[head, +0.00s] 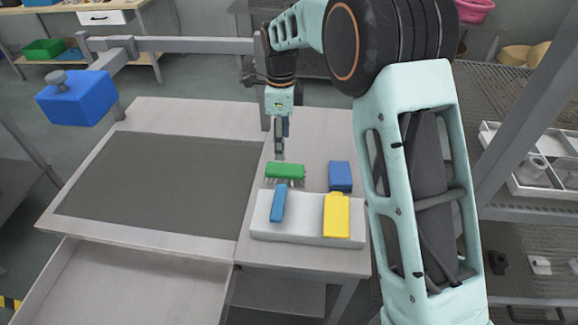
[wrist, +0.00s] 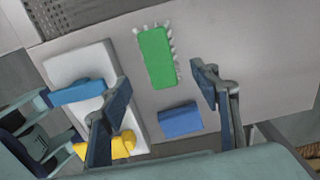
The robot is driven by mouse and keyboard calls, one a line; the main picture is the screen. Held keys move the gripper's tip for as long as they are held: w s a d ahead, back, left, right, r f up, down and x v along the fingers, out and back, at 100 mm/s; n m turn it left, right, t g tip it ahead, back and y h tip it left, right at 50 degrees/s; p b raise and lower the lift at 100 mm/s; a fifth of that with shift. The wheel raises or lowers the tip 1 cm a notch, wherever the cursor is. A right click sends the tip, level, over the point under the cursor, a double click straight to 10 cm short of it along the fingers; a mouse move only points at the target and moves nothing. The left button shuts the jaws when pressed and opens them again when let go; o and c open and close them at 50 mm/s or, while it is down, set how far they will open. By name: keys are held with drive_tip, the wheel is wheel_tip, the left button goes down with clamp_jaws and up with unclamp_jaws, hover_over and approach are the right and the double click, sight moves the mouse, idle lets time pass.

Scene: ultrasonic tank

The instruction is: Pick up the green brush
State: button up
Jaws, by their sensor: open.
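The green brush (head: 285,170) lies on the light bench top, just behind the white block, with pale bristles along its edges. It also shows in the wrist view (wrist: 157,57), lying flat and in full sight ahead of the fingers. My gripper (head: 279,152) hangs above and just behind the brush in the head view. In the wrist view my gripper (wrist: 160,92) has its two fingers wide apart and nothing between them. The brush appears beyond the fingertips, apart from both.
A white block (head: 259,222) carries a blue piece (head: 278,203) and a yellow piece (head: 336,215). A blue block (head: 340,176) lies right of the brush. A dark mat (head: 160,180) covers the bench's left. A blue box (head: 75,99) hangs on a grey arm.

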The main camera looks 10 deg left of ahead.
hover_over(285, 168)
drive_tip(key=f, duration=0.5)
drive_tip(key=shift+a+f, duration=0.2)
drive_tip(key=shift+a, duration=0.1)
drive_tip(key=shift+d+f+p, duration=0.15)
drive_tip(key=shift+f+p, duration=0.2)
drive_tip(key=shift+f, duration=1)
drive_tip(key=shift+d+f+p, duration=0.15)
drive_tip(key=shift+f+p, duration=0.15)
drive_tip(key=shift+f, duration=1)
drive_tip(key=c, duration=1.3)
drive_tip(key=shift+r, duration=0.1)
drive_tip(key=shift+r, duration=0.2)
drive_tip(key=r, duration=0.3)
drive_tip(key=shift+s, duration=0.25)
drive_tip(key=s+d+r+b, duration=0.2)
drive_tip(key=s+d+r, duration=0.3)
drive_tip(key=s+r, duration=0.4)
drive_tip(key=s, duration=0.3)
drive_tip(key=shift+s+r+b, duration=0.25)
drive_tip(key=shift+s+b, duration=0.15)
